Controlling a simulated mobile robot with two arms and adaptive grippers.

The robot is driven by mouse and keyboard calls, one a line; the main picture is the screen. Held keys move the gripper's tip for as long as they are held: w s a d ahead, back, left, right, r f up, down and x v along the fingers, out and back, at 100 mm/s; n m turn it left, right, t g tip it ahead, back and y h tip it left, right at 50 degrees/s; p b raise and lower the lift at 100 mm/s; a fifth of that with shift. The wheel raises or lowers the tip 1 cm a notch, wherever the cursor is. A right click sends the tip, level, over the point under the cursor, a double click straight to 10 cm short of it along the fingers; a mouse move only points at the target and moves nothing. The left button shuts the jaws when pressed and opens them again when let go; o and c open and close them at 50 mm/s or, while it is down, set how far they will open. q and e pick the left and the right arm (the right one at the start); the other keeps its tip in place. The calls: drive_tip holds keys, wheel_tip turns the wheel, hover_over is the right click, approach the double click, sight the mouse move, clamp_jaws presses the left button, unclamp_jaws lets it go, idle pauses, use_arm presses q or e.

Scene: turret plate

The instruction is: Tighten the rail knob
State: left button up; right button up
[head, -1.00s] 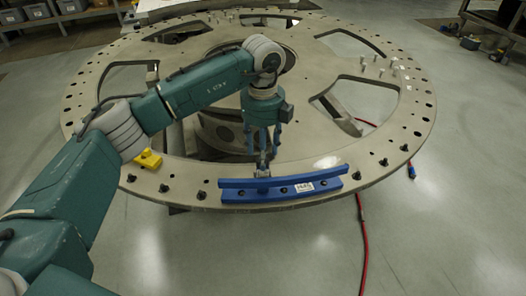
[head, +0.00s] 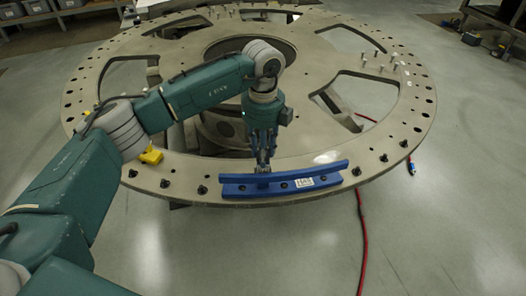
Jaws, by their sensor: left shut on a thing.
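The blue rail (head: 236,189) lies on the front rim of the large round turret plate (head: 130,75), with a white label near its right part. My left gripper (head: 264,165) comes down from above at the rail's back bar, left of its middle. Its fingers are together around the small rail knob and shut on it. The fingers hide most of the knob. My right gripper is not in view.
A yellow block (head: 151,155) sits on the plate's rim left of the rail. Several pale pegs stand on the plate's right side. A red cable (head: 363,240) runs over the floor. Dark fasteners line the rim.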

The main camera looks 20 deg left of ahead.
use_arm(q)
drive_tip(key=shift+w+m+b, duration=0.1)
drive_tip(key=shift+m+b, duration=0.2)
drive_tip(key=shift+b, duration=0.05)
drive_tip(key=m+b, duration=0.3)
drive_tip(key=m, duration=0.1)
drive_tip(key=m+b, duration=0.2)
drive_tip(key=m, duration=0.1)
drive_tip(key=shift+m, duration=0.3)
drive_tip(key=m+b, duration=0.1)
drive_tip(key=m, duration=0.1)
drive_tip(key=shift+m, duration=0.4)
drive_tip(key=m+b, duration=0.1)
drive_tip(key=m, duration=0.2)
drive_tip(key=shift+b, duration=0.3)
drive_tip(key=shift+r+m+b, duration=0.15)
drive_tip(key=shift+m+b, duration=0.2)
drive_tip(key=shift+m, duration=1.45)
drive_tip(key=o, duration=1.1)
